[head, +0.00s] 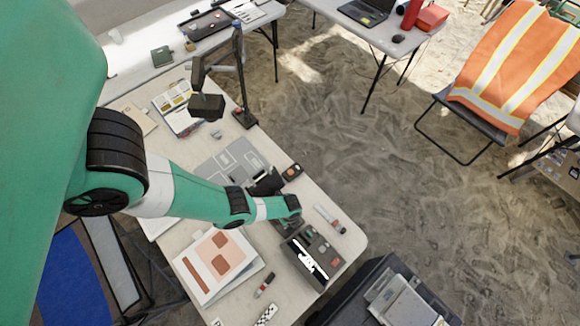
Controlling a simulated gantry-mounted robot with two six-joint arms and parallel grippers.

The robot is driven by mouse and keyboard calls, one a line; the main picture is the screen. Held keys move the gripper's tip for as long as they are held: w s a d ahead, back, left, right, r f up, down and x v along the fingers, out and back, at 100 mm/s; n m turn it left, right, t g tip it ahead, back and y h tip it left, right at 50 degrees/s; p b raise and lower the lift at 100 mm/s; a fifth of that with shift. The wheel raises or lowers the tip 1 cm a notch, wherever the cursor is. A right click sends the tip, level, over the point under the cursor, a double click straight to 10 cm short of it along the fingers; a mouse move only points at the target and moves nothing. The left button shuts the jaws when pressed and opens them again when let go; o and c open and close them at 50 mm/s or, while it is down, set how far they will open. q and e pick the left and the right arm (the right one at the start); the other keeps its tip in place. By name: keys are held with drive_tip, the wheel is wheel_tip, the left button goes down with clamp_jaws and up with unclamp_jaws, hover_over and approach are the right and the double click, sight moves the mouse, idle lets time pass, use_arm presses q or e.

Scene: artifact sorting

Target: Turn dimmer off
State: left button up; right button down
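A desk lamp (208,104) with a jointed dark arm stands at the back of the near table. A small dark box (292,172) with an orange mark lies near the table's right edge; it may be the dimmer, but its control is too small to read. My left arm reaches in from the left, low over the table. Its wrist end is just below and left of this small box, apart from it in the picture. Dark parts around the wrist make my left gripper's fingers hard to pick out. My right gripper is not in view.
Papers (220,260) and a red marker (265,285) lie in front of my arm. A grey tray (225,158) lies behind it. Sandy floor is right.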

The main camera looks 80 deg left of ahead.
use_arm(q)
clamp_jaws()
